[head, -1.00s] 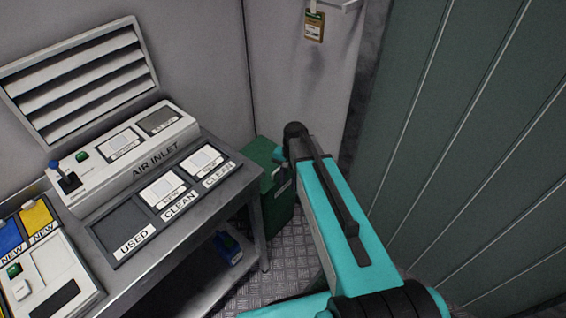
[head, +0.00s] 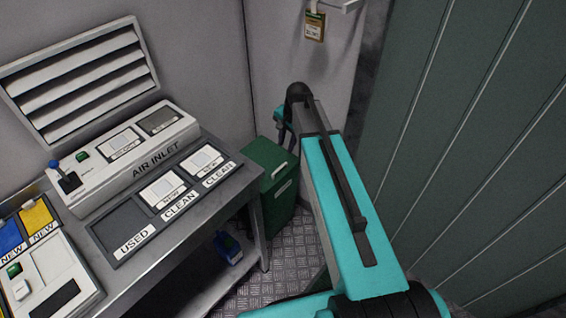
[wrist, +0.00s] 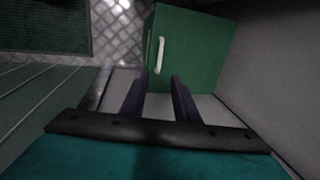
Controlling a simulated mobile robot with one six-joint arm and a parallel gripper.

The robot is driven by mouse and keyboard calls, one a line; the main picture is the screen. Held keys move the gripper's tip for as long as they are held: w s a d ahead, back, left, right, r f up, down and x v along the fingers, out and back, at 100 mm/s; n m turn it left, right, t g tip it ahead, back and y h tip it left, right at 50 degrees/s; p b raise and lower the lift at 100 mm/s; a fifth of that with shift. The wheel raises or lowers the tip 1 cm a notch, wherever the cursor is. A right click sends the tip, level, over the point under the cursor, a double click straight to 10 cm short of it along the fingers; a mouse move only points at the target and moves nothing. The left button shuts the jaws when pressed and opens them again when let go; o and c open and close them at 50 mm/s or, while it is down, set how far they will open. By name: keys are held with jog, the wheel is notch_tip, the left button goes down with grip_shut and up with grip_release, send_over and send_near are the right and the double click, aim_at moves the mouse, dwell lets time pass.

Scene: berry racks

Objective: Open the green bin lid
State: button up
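The green bin (head: 279,208) stands on the floor beside the end of the bench, against the back wall. Its green lid (head: 262,163) lies closed, with a white handle (head: 280,170) near its right edge. In the wrist view the lid (wrist: 195,50) fills the upper middle, with the handle (wrist: 160,54) just beyond the fingertips. My gripper (wrist: 161,78) is open and empty, its two dark fingers apart and the handle roughly in line with the gap. I cannot tell the exact distance to the handle. In the head view my arm mostly hides the gripper.
The bench with the AIR INLET panel (head: 150,145) and labelled trays (head: 115,222) is left of the bin. A blue object (head: 228,247) sits on the lower shelf. A tag (head: 314,27) hangs on the back wall. A ribbed grey-green wall (head: 470,150) closes the right side.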

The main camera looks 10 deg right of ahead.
aim_at(281, 168)
jog(key=shift+f, duration=0.1)
jog(key=shift+w+a+f+p, duration=0.1)
jog(key=shift+w+a+f, duration=0.2)
jog(key=shift+f, duration=1.9)
jog(key=shift+w+a+f+p, duration=0.2)
jog(key=shift+w+f, duration=0.25)
jog(key=shift+f, duration=1.8)
jog(key=shift+w+a+f+p, duration=0.1)
jog(key=shift+w+a+f, duration=0.2)
jog(key=shift+f, duration=1.9)
jog(key=shift+c, duration=0.4)
grip_shut()
